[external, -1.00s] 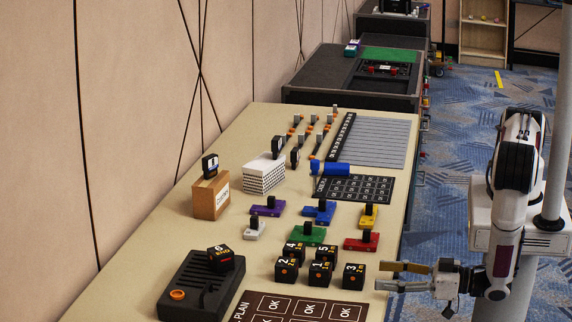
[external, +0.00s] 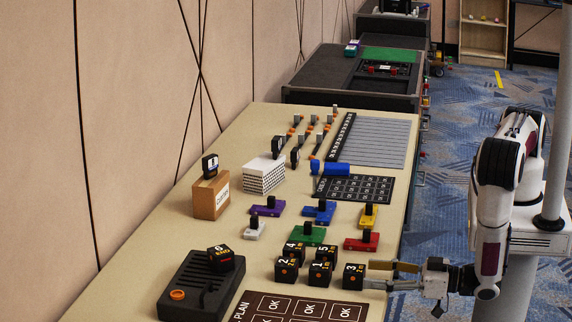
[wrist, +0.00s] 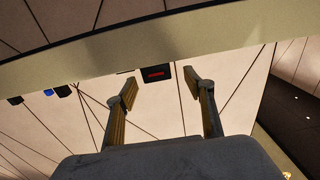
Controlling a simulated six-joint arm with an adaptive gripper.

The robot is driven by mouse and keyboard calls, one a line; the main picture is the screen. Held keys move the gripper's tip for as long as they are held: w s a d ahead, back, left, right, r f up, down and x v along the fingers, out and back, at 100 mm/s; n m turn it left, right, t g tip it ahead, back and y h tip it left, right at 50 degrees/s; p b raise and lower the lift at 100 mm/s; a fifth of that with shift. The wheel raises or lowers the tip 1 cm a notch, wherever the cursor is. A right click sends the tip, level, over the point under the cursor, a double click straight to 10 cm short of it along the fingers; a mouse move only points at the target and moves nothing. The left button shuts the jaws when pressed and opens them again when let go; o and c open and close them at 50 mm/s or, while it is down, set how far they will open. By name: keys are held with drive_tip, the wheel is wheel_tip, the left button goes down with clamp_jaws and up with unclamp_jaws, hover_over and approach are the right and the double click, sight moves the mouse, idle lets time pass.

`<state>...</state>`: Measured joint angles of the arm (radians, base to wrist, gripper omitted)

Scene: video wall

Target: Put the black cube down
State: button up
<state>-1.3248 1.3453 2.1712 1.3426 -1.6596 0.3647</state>
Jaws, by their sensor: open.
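Several black numbered cubes stand at the front of the beige table in the external view. Cube 3 (external: 353,277) is the rightmost, with cube 1 (external: 320,274) and cube 2 (external: 286,271) to its left and cubes 4 (external: 293,251) and 5 (external: 327,254) behind. Cube 6 (external: 220,258) sits on a dark grey device (external: 190,290). My gripper (external: 373,274) is open, pointing left, its fingertips right at cube 3's right side. In the wrist view a black cube with red marking (wrist: 158,74) shows between the spread fingertips (wrist: 160,88), not clasped. Whether the fingers touch cube 3 is unclear.
A brown PLAN board with OK squares (external: 305,308) lies in front of the cubes. Green (external: 308,236), red (external: 361,241) and other coloured knobbed blocks stand behind them. A cardboard box (external: 211,196) and white stack (external: 264,174) are further back. The table's right edge is close to cube 3.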

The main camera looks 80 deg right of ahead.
sight(357, 268)
drive_tip(key=shift+w+d+r, duration=0.1)
drive_tip(key=shift+w+d, duration=0.05)
drive_tip(key=shift+w, duration=0.7)
drive_tip(key=shift+w+d+r, duration=0.1)
drive_tip(key=shift+w+d, duration=0.05)
drive_tip(key=shift+w, duration=1.55)
drive_tip(key=c, duration=1.3)
drive_tip(key=shift+r, duration=0.1)
drive_tip(key=shift+r, duration=4.9)
